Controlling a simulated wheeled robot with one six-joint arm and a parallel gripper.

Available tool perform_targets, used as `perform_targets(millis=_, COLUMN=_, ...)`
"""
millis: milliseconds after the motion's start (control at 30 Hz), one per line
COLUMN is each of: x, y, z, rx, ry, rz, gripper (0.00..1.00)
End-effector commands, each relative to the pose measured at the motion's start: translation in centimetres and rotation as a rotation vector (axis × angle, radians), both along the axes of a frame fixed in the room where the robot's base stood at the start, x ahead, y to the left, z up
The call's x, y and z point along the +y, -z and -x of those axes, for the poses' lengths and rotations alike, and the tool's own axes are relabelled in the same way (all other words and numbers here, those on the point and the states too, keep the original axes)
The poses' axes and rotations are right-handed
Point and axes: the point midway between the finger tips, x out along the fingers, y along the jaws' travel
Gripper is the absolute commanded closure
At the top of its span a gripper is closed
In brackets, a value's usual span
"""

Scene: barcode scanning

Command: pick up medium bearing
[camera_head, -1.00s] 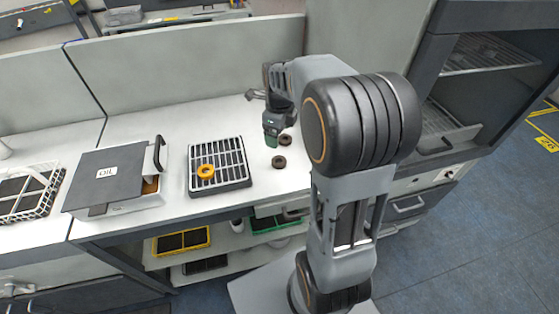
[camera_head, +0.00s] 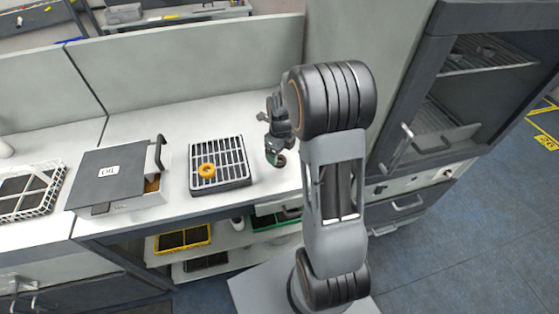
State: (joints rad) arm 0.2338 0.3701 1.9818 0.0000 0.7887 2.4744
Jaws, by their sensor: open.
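My gripper (camera_head: 275,158) points down low over the white bench, right of the black grid tray. Its jaws are open, though the fingers are small and partly hidden. A dark ring, likely a bearing (camera_head: 281,160), shows only in part at the fingertips. I cannot tell whether the fingers touch it or which size it is. Any other dark ring on the bench is hidden behind my gripper and arm. A yellow ring (camera_head: 207,170) lies on the grid tray (camera_head: 236,183), to the left of my gripper.
A grey-lidded oil box (camera_head: 108,170) stands left of the tray, and a white basket (camera_head: 58,183) is at the far left. A grey cabinet (camera_head: 395,125) stands on the right. Yellow (camera_head: 182,240) and green trays sit on the shelf below. Bench between box and grid tray is clear.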

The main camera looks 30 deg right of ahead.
Motion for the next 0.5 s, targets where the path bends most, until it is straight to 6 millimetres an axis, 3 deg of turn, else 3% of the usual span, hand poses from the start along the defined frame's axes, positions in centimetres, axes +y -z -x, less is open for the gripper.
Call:
perform_targets(millis=200, x=0.2, y=2.9, z=0.1, rx=0.005, ry=0.000, rz=-0.001, gripper=0.16)
perform_targets(millis=500, x=0.2, y=4.0, z=0.0, rx=0.001, ry=-0.001, rz=0.000, gripper=0.16)
